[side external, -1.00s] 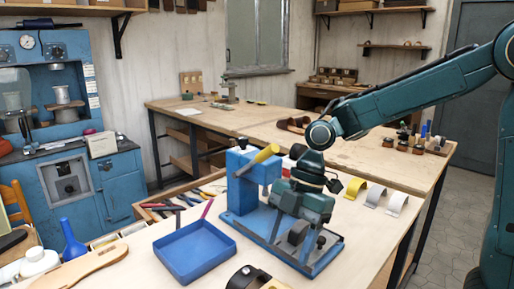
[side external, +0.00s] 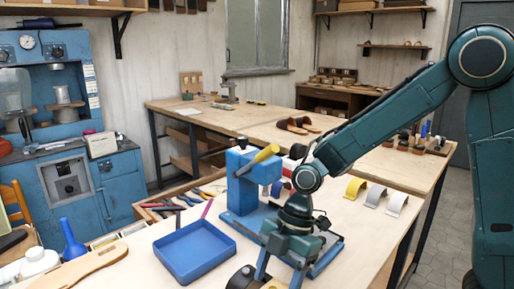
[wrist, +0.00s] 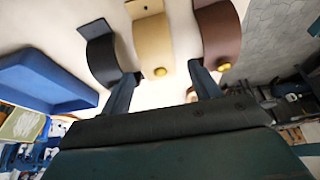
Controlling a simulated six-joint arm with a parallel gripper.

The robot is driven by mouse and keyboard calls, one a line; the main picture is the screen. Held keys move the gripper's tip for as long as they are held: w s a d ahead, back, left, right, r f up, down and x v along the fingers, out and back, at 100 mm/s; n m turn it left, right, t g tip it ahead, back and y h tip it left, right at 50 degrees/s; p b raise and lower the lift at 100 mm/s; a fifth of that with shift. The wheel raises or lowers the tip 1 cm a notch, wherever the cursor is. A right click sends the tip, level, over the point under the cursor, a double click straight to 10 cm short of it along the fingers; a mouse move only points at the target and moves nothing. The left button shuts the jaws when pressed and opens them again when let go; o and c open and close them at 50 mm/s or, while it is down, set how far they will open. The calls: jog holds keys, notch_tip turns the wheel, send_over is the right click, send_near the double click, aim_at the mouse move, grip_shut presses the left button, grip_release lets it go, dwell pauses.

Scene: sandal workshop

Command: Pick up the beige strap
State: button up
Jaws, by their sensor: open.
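In the wrist view the beige strap (wrist: 152,42) is an arched band with a gold stud at its near end. It stands between a black strap (wrist: 104,58) on the left and a brown strap (wrist: 218,35) on the right. My gripper (wrist: 163,72) is open and empty. Its two fingers spread on either side of the beige strap's near end, the left one near the black strap and the right one near the brown strap. In the side view my gripper (side external: 278,272) points down at the front edge, where only a bit of the beige strap (side external: 273,285) shows.
A blue tray (side external: 193,252) lies to the left in the side view. A blue press (side external: 240,190) stands behind my gripper. A yellow strap (side external: 355,187) and two pale straps (side external: 374,195) stand at the right of the bench. Hand tools (side external: 180,203) lie behind the tray.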

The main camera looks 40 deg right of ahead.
aim_at(274, 287)
jog(key=x, duration=0.2)
jog(key=shift+a+f, duration=0.15)
jog(key=shift+f, duration=0.3)
jog(key=shift+s, duration=0.15)
jog(key=c, duration=1.1)
jog(key=shift+r, duration=0.1)
jog(key=shift+w+r, duration=0.2)
jog(key=shift+r, duration=0.5)
notch_tip(274, 287, up, 18)
jog(key=shift+r, duration=0.25)
jog(key=shift+s, duration=0.1)
